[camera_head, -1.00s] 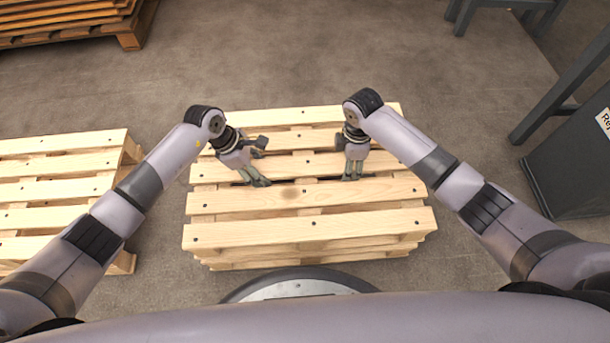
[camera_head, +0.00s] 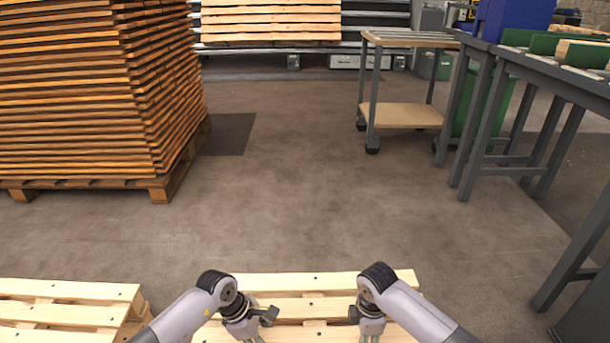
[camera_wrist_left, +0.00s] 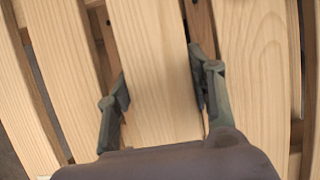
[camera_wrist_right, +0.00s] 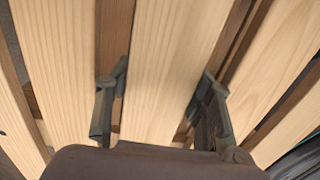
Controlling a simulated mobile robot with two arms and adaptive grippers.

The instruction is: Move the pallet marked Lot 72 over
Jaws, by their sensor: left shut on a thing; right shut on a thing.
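A pale wooden pallet (camera_head: 310,283) lies in front of me at the bottom of the head view, its near part cut off. No lot marking shows on it. My left gripper (camera_head: 256,339) is shut on one of its slats; in the left wrist view the fingers (camera_wrist_left: 160,85) flank that slat (camera_wrist_left: 148,50). My right gripper (camera_head: 370,338) is shut on a slat further right; in the right wrist view its fingers (camera_wrist_right: 162,85) flank the slat (camera_wrist_right: 172,50). The fingertips reach down into the gaps between slats.
Another pale pallet (camera_head: 70,290) lies to the left, with a narrow gap between. A tall stack of brown boards (camera_head: 90,90) stands on a pallet at the far left. A cart (camera_head: 405,115) and grey benches (camera_head: 480,120) stand right. The middle floor ahead is clear.

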